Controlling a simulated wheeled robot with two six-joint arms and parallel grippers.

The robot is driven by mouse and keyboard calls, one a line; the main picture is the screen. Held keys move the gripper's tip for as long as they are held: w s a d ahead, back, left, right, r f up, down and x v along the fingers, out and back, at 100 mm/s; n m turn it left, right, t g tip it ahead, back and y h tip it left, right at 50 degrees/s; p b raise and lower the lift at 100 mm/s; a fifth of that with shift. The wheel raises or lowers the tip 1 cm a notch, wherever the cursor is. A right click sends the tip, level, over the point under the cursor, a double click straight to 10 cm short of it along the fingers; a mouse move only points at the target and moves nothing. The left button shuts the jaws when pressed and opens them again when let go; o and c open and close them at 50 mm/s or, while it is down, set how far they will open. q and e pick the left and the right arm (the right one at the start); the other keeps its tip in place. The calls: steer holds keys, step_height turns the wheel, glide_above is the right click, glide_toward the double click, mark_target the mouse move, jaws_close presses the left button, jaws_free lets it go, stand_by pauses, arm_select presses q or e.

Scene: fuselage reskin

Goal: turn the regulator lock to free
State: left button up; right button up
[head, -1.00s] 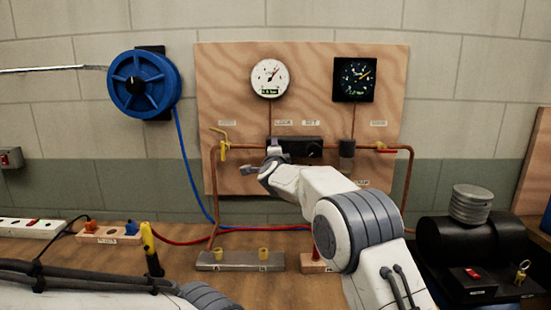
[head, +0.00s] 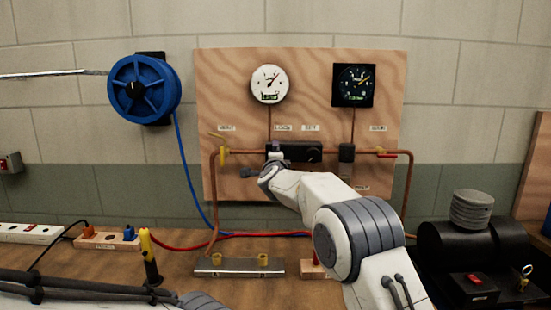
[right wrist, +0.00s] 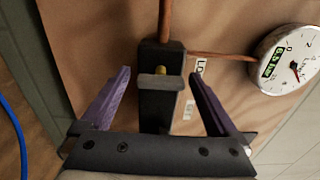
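The regulator is a black block (head: 311,152) on the wooden board, below the LOCK (head: 283,128) and SET (head: 311,128) labels. My right gripper (right wrist: 160,75) is at its left end, and the arm partly hides that end in the head view. In the right wrist view the regulator (right wrist: 158,108) stands between my two purple fingers, which are spread apart with a gap on each side. A grey bar-shaped piece (right wrist: 160,82), apparently the lock, crosses the block with a small brass part behind it. I cannot tell its setting. My left gripper is out of view.
A white gauge (head: 269,84) and a black gauge (head: 353,85) hang above. Copper pipe with a yellow-handled valve (head: 223,153) and a red-handled valve (head: 386,154) runs beside the regulator. A blue reel (head: 144,88) is at left, a black compressor (head: 470,245) at right.

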steer(key=s+b, duration=0.4)
steer(key=s, duration=0.6)
steer(key=shift+s, duration=0.25)
